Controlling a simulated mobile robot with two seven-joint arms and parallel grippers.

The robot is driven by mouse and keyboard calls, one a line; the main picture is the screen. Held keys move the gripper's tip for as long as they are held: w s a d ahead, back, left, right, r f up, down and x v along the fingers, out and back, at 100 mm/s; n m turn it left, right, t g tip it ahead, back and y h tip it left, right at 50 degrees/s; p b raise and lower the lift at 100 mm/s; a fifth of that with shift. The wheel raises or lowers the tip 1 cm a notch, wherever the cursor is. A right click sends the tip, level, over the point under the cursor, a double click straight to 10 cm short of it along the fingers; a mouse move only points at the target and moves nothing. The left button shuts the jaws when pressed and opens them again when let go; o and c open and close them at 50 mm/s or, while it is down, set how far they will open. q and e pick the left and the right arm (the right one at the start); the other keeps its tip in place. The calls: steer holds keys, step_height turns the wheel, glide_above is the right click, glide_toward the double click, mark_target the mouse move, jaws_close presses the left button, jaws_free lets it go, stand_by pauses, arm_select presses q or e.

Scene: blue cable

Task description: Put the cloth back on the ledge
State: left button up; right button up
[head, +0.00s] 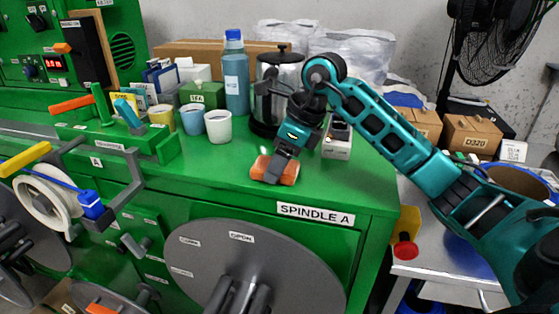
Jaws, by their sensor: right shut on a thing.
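My right gripper (275,171) reaches in from the right and points down at the green ledge (215,172). It is shut on the orange cloth (290,173), a small folded-looking bundle that shows on both sides of the fingers. The cloth is at the ledge top near its front edge, above the SPINDLE A label. I cannot tell whether it rests on the surface or hangs just over it. The fingers hide the middle of the cloth. My left gripper is not in view.
A steel urn (265,95), a blue bottle (236,80), and cups, including a white one (218,126), stand behind and left of the cloth. A small boxy device (338,140) is close on the right. The ledge left of the cloth is clear. A white reel (48,200) hangs at left.

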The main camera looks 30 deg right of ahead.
steer(key=o, duration=0.9)
steer(key=shift+o, duration=0.2)
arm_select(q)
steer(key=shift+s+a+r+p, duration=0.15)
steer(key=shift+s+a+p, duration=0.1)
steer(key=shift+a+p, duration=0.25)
arm_select(e)
steer(key=v, duration=1.2)
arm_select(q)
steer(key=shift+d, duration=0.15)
